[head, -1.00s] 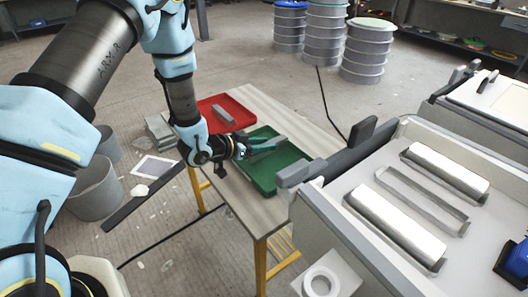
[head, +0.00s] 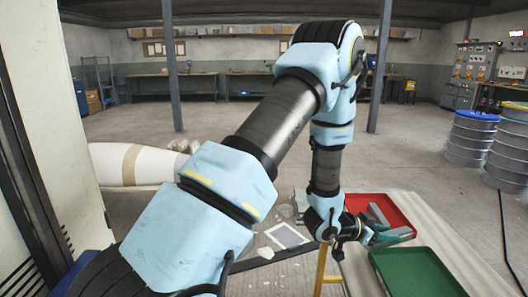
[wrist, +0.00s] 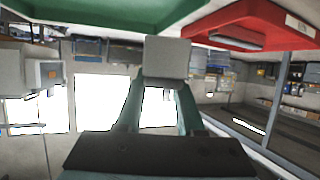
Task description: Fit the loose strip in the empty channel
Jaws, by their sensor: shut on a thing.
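My gripper (head: 398,236) hangs over the table by the red and green trays. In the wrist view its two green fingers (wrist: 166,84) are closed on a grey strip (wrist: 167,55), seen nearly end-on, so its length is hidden. Another grey strip (head: 378,214) lies in the red tray (head: 408,219); it also shows in the wrist view (wrist: 236,40). The mould with the empty channel is outside both current views.
The green tray (head: 425,275) looks empty where visible and lies in front of the red tray on the table (head: 450,235). A white panel (head: 120,60) stands close at left.

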